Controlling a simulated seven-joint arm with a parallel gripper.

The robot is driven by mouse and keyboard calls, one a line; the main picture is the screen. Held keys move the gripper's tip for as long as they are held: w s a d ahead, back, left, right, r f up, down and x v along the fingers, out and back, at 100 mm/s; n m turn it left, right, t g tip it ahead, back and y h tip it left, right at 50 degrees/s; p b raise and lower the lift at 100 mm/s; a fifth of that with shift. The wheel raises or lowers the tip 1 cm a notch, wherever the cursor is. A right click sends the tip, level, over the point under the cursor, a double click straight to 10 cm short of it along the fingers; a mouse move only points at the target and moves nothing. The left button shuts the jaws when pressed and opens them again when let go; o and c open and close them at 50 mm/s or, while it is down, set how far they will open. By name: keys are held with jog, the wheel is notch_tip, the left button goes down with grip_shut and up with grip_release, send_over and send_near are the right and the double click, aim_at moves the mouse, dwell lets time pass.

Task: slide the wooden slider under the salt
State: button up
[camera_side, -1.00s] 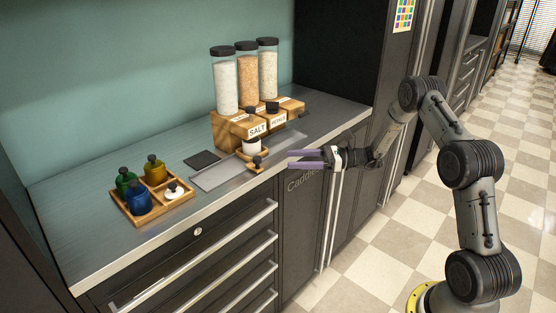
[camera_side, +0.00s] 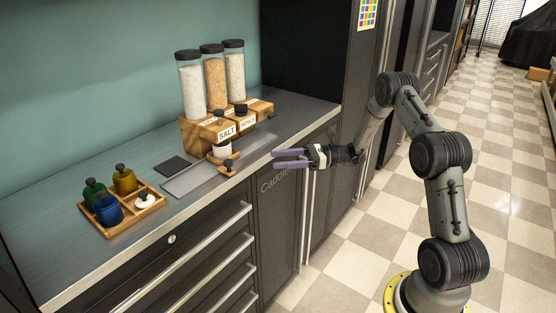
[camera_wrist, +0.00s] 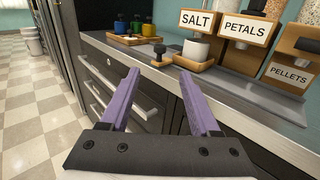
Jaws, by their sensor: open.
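The wooden slider (camera_side: 227,170) has a dark knob at its near end and a white cup (camera_side: 222,150) on it. It lies on a grey metal plate near the counter's front edge, in front of the salt dispenser. In the wrist view the slider (camera_wrist: 188,65) and cup (camera_wrist: 196,47) show below the SALT label (camera_wrist: 195,20). I cannot tell whether the cup is right under the outlet. The SALT label (camera_side: 227,133) is on the left wooden dispenser. My gripper (camera_side: 274,159) is open and empty, with purple fingers, right of the slider and apart from it. Its fingers (camera_wrist: 159,74) point toward the slider's knob.
PETALS (camera_wrist: 246,27) and PELLETS (camera_wrist: 289,73) dispensers stand beside the salt. A wooden tray (camera_side: 124,231) with coloured bottles and a white piece sits at the counter's left. A dark square pad (camera_side: 173,165) lies between. Drawer handles (camera_side: 236,217) jut out below the counter edge.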

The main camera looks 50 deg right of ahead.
jog(key=s+d+r, duration=0.1)
jog(key=s+r, duration=0.3)
jog(key=r, duration=0.1)
jog(key=shift+s+d, duration=0.2)
jog(key=shift+s, duration=0.2)
dwell(0.7)
